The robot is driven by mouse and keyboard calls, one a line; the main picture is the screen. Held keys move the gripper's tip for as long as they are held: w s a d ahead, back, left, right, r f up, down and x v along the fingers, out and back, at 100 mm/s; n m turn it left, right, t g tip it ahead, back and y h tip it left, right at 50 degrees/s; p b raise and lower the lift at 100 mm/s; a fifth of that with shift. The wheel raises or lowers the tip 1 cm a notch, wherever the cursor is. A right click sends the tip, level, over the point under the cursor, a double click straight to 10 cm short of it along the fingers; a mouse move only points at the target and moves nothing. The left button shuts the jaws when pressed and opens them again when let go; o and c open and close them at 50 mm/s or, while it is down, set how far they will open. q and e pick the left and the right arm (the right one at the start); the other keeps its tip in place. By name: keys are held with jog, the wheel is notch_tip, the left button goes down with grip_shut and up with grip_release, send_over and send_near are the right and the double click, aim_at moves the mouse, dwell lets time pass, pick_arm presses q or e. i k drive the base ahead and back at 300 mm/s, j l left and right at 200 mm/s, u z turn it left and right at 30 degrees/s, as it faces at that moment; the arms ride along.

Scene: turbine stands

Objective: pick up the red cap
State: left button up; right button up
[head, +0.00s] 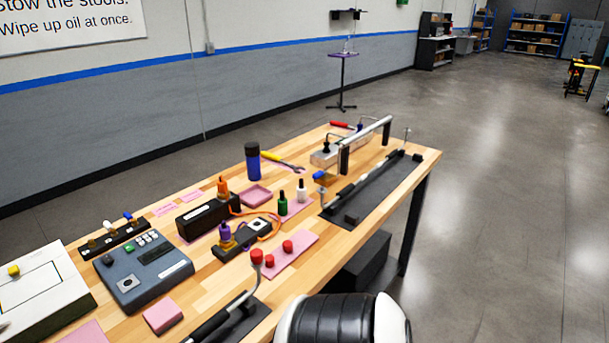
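Two small red caps lie on a pink mat (302,243) near the front edge of the wooden workbench: one red cap (288,246) at the right and another red cap (276,260) nearer the front left. A red knob (257,256) tops a bent metal lever just left of them. The frame does not show which red piece the task means.
Left of the caps are a black block with a purple-topped plug (227,238) and a grey control box (143,272). Green (283,203) and white (302,191) bottles stand behind. A dark rail fixture (374,189) fills the right end. Open floor lies right.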

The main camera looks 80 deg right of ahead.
aim_at(287, 245)
jog(key=z, duration=2.3)
